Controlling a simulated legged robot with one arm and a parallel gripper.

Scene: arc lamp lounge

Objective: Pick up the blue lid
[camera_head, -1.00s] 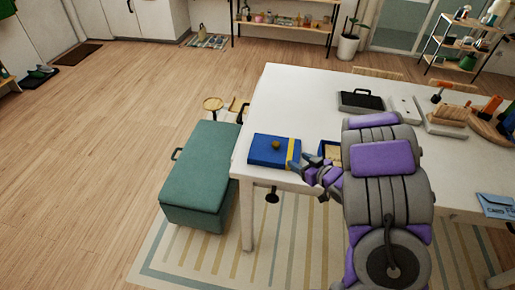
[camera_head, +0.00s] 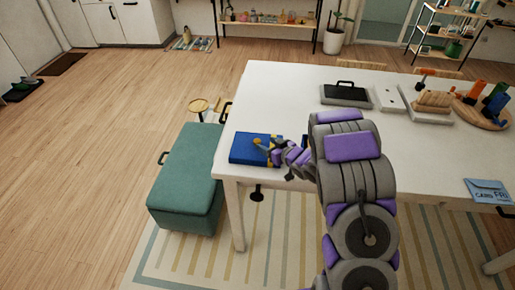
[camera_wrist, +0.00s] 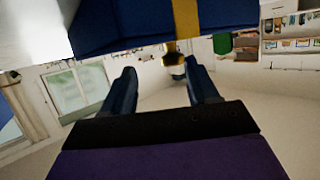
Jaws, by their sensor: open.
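The blue lid (camera_head: 243,149), with a yellow stripe and a gold knob, lies on the white table (camera_head: 285,95) near its left front corner. My gripper (camera_head: 268,148) is at the lid's right part, by the knob. In the wrist view the lid (camera_wrist: 120,22) fills the top, and its knob (camera_wrist: 174,58) shows between my two open fingers (camera_wrist: 160,78), nearer the right one. I cannot tell whether a finger touches it. A small blue part (camera_head: 305,141) shows behind my arm, mostly hidden.
A blue card (camera_head: 487,190) lies at the right front. A green bench (camera_head: 188,178) stands left of the table. The table's back left is clear.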

